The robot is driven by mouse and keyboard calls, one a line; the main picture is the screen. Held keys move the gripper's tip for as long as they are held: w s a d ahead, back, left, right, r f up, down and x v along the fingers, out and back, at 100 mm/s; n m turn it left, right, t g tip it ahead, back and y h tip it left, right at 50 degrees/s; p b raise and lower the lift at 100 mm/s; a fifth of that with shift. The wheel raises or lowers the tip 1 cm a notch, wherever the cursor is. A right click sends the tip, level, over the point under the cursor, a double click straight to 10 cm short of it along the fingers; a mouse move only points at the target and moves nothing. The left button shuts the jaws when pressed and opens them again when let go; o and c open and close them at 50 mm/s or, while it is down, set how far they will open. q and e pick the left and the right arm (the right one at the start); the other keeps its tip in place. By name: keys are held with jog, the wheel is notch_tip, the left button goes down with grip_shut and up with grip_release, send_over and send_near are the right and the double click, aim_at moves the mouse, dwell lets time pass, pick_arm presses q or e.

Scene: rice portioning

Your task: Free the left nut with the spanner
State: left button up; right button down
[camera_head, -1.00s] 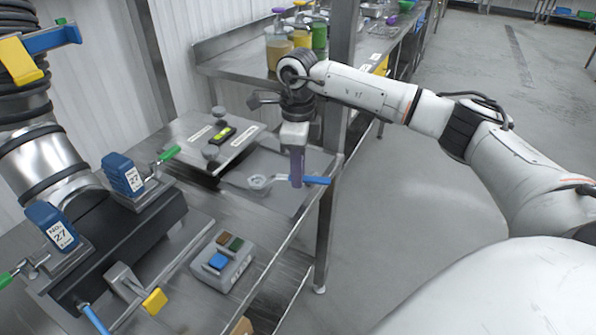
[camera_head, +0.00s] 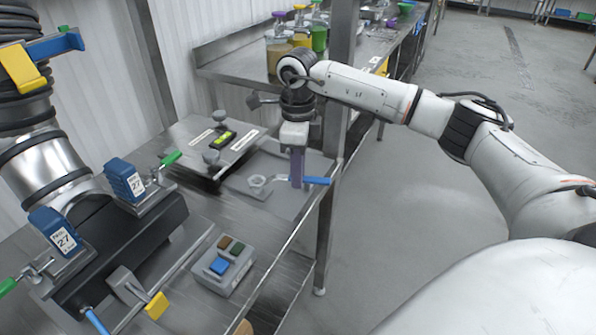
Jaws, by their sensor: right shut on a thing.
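My right gripper (camera_head: 297,182) points down over the right side of the steel table and is shut on the spanner, whose blue handle (camera_head: 318,181) sticks out to the right of the fingers. A pale ring-shaped piece (camera_head: 257,181) shows just left of the fingers, low over a flat surface. It looks like the spanner's head or a nut, but I cannot tell which. The left nut cannot be made out for sure; the machine at the left has several small fittings. My left gripper is not in view.
A black machine base (camera_head: 120,240) with blue "No. 27" blocks (camera_head: 124,179) and green-ended clamps fills the left. A grey button box (camera_head: 223,265) stands in front. A plate with knobs (camera_head: 210,150) lies behind. A steel post (camera_head: 330,220) stands right of the gripper.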

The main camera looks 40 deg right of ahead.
jog(key=shift+r, duration=0.1)
jog(key=shift+r+p, duration=0.95)
jog(key=shift+r, duration=0.95)
jog(key=shift+a, duration=0.1)
